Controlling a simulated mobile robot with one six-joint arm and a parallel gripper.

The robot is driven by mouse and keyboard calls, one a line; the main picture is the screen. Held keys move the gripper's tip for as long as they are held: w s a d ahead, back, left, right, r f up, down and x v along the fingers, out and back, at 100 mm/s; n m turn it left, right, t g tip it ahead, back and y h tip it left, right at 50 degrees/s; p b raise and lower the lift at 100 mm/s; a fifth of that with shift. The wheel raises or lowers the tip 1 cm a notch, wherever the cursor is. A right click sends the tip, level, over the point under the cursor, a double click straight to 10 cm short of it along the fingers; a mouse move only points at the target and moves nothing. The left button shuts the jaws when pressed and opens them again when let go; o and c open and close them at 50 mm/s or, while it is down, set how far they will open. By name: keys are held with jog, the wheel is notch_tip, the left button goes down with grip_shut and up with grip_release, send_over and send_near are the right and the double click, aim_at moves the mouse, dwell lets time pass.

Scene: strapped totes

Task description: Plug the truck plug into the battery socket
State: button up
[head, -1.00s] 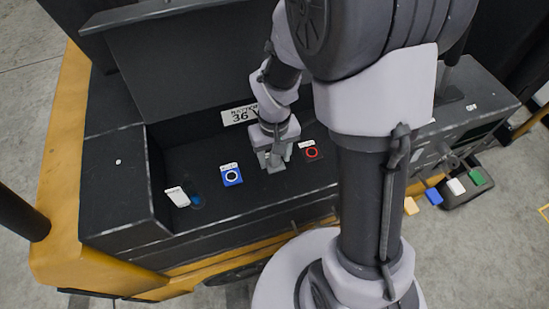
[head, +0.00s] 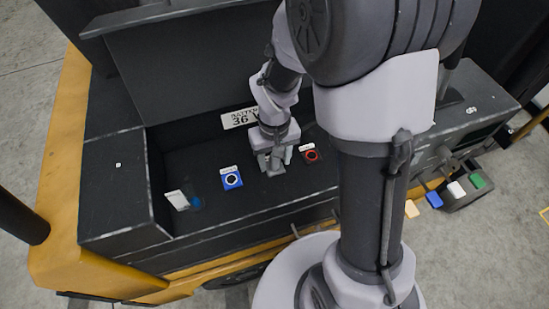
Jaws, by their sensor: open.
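My gripper (head: 274,163) is open and points down into the dark battery compartment of the truck, between two labelled square blocks. A blue block (head: 231,178) with a dark round, white-ringed face is to its left. A red block (head: 310,155) with a dark round face is to its right. Both look like sockets or connectors, but I cannot tell which is the battery socket. A small pale grey-green piece (head: 288,155) shows at the gripper's right finger; I cannot tell if it is a finger or a plug. No plug can be made out clearly.
A white tag (head: 178,200) and a small dark-blue round part (head: 196,202) are at the compartment's left end. A "BATTERY 36 V" label (head: 239,118) is on the back wall. Raised walls and an open lid (head: 200,60) bound the compartment. Coloured pads (head: 456,189) are at right.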

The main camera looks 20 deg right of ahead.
grip_shut()
dwell(1.3)
jog(key=shift+r+p, duration=2.45)
jog(key=shift+r, duration=0.6)
notch_tip(320, 180, up, 6)
jog(key=p, duration=0.5)
jog(key=shift+r, duration=0.1)
